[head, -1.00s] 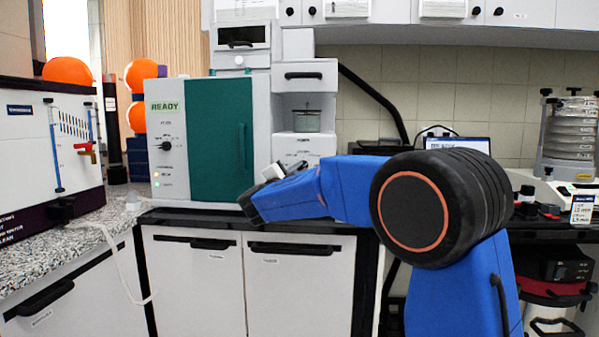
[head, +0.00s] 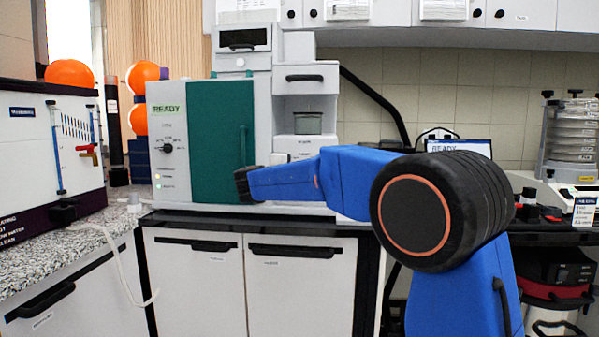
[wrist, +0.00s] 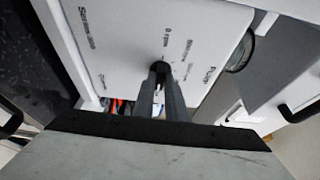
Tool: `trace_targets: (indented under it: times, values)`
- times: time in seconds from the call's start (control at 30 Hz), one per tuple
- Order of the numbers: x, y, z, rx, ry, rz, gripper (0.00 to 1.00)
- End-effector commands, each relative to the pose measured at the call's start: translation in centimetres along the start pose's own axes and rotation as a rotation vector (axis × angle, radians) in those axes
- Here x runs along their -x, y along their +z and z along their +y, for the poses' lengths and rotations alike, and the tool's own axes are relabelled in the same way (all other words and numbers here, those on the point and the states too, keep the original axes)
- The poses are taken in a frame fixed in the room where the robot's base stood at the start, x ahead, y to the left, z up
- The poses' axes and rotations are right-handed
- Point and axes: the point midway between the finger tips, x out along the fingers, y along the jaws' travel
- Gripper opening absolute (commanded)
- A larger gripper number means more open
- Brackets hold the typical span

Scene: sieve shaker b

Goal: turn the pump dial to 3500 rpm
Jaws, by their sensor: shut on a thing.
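The pump dial (wrist: 163,68) is a small dark knob on a white panel (wrist: 120,40) in the wrist view. The panel bears the word Pump and small rpm marks, mostly too blurred to read. My gripper (wrist: 161,72) is shut on the dial, its two dark fingers on either side of it. The fingers cover most of the dial, so I cannot tell where it points. In the head view my blue arm reaches left to the tall white and green machine (head: 218,140); the fingers and dial are hidden there.
The machine's front has another black knob (head: 167,147) beneath a READY display. A white hose-fitted unit (head: 30,140) stands at left, a sieve stack (head: 572,135) at far right.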

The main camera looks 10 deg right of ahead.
Motion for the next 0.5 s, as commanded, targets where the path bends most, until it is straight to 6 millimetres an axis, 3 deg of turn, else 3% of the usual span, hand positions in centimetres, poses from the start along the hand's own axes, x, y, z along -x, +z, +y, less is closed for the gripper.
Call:
trace_targets:
  times: [0.4,0.43,0.5]
  values:
    - [-0.06,-0.06,0.15,-0.005,0.004,0.002,0.00]
    - [-0.06,-0.06,0.15,-0.005,0.004,0.002,0.19]
    - [-0.05,-0.05,0.13,-0.004,0.004,0.002,0.30]
